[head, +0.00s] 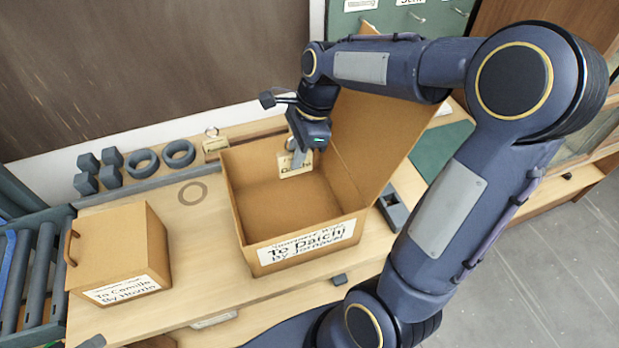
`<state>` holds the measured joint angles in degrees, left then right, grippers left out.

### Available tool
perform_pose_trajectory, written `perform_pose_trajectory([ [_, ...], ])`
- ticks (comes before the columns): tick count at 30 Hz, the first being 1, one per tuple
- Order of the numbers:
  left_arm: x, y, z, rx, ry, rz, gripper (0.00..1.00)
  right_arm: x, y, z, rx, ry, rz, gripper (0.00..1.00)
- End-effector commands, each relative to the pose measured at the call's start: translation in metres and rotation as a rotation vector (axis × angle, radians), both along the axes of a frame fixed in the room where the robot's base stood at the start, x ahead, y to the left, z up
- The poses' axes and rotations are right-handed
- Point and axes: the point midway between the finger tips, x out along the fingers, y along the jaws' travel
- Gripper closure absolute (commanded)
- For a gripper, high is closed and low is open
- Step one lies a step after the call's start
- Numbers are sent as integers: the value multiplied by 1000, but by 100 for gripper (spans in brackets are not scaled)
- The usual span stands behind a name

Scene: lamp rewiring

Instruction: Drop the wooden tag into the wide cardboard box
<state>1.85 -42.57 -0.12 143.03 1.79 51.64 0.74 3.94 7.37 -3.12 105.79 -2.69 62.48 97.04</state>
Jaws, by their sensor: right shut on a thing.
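The wide cardboard box (300,256) stands open on the bench, with a label reading "To Daichi". Its inside looks empty. My right gripper (298,158) points down over the back part of the box opening. It is shut on the wooden tag (295,170), a small pale plate with lettering that hangs in front of the back wall. The tag's upper part is hidden by the gripper fingers. I cannot tell how high the tag is above the box floor. My left gripper is not in view.
A closed cardboard box (112,250) labelled "To Camille" stands at the left, beside a roller conveyor (22,270). Grey rings (178,153) and small grey blocks (87,162) lie at the back. Another small tag (213,142) stands behind the wide box. The bench between the boxes is clear.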

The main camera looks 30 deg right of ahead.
Motion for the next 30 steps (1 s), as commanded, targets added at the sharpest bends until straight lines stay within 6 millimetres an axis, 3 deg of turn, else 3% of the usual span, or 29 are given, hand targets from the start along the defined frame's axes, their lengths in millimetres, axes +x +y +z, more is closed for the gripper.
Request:
perform_pose_trajectory([
  [1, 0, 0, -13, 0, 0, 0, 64, 0, 0, -13, 0, 1, 0, 100],
  [7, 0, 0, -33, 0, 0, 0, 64, 0, 0, -34, 0, 0, 1, 100],
  [18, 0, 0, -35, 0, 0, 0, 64, 0, 0, -37, 0, 0, 1, 100],
  [19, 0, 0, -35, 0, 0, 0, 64, 0, 0, -37, 0, 0, 1, 82],
  [24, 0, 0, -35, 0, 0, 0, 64, 0, 0, -37, 0, 0, 1, 61],
  [30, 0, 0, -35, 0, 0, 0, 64, 0, 0, -37, 0, 0, 1, 61],
])
